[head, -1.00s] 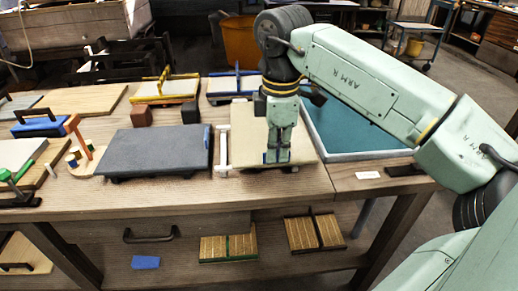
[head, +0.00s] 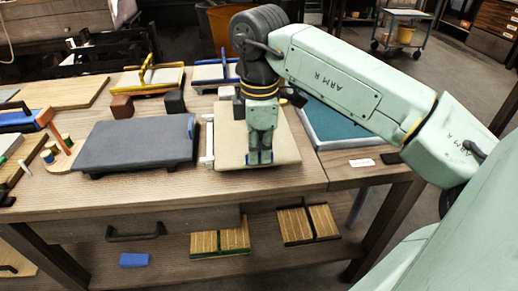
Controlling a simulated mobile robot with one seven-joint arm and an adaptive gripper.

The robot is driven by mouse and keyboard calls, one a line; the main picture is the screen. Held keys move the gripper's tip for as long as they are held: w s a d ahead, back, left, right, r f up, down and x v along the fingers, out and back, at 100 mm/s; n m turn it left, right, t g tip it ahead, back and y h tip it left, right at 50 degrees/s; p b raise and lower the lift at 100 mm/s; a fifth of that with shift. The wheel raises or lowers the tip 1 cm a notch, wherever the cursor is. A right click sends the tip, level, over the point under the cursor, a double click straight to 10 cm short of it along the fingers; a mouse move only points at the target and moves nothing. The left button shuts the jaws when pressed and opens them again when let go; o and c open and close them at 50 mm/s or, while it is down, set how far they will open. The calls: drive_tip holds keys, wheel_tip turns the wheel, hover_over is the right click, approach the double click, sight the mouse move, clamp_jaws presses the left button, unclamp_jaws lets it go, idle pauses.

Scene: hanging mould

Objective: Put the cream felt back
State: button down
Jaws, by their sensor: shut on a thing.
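The cream felt (head: 231,140) is a flat tan-cream sheet on the bench, right of the grey slab. My gripper (head: 260,158) points straight down at the sheet's near edge.
A grey slab (head: 135,146) lies to the left, with a white bar (head: 209,140) between it and the felt. A teal-bottomed tray (head: 340,125) stands to the right behind my arm. A white label (head: 361,162) lies at front right. Slatted frames (head: 220,242) rest on the shelf below.

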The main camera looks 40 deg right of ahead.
drive_tip(key=shift+f, duration=0.2)
drive_tip(key=c, duration=1.8)
unclamp_jaws()
drive_tip(key=shift+r, duration=0.1)
drive_tip(key=r+p, duration=0.4)
drive_tip(key=r, duration=0.2)
drive_tip(key=r+p, duration=0.3)
drive_tip(key=r, duration=0.3)
drive_tip(key=shift+s+a+r+p, duration=0.1)
drive_tip(key=shift+s+r+p, duration=0.1)
drive_tip(key=shift+r+p, duration=0.2)
